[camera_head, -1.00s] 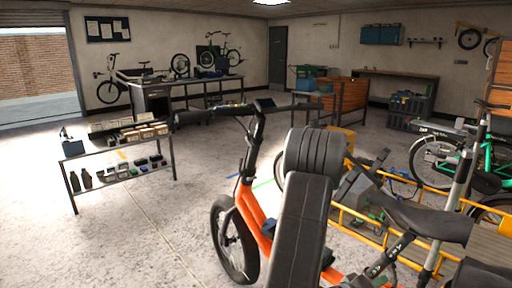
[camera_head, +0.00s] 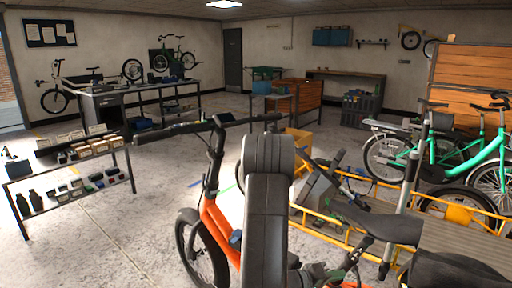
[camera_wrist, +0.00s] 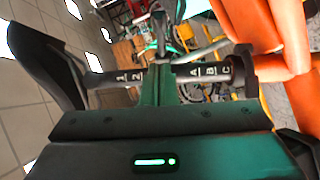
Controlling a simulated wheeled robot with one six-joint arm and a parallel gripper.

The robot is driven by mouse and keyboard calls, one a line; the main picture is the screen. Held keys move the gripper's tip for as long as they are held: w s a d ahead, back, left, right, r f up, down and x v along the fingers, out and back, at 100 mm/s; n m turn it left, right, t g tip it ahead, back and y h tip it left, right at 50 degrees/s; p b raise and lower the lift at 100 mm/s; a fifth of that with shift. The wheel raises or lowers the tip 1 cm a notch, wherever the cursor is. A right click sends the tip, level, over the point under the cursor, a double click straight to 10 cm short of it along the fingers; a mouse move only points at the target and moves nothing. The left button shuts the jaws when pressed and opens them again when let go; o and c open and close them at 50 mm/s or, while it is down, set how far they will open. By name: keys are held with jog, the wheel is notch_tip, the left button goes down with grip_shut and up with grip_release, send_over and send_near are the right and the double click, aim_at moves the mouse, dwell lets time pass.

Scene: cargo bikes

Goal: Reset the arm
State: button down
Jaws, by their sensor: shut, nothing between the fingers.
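My arm (camera_head: 266,215) rises dark grey in the middle of the head view, in front of an orange bike (camera_head: 222,232). The arm covers part of that bike. The end of my arm does not show clearly in the head view. In the wrist view my gripper (camera_wrist: 160,48) is shut and empty. Its dark palm with a small green light fills the bottom of that picture. A large orange shape is close on the right in the wrist view; I cannot tell what it belongs to.
A yellow-railed cargo bike (camera_head: 345,228) stands close on the right. A green bike (camera_head: 460,150) is behind it. A low shelf rack (camera_head: 128,172) with small parts stands at left. Workbenches (camera_head: 160,88) line the back. Open concrete floor (camera_head: 110,235) lies at left.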

jog(key=shift+w+a+r+m+g+p, duration=0.1)
jog(key=shift+w+m+g+p, duration=0.2)
jog(key=shift+g, duration=0.35)
jog(key=shift+w+a+r+m+g+p, duration=0.1)
jog(key=shift+w+m+g, duration=0.3)
jog(key=shift+g, duration=0.2)
jog(key=shift+w+a+r+m+g+p, duration=0.15)
jog(key=shift+w+m+g, duration=0.2)
jog(key=shift+g, duration=0.3)
jog(key=shift+d, duration=0.1)
jog(key=shift+s, duration=0.1)
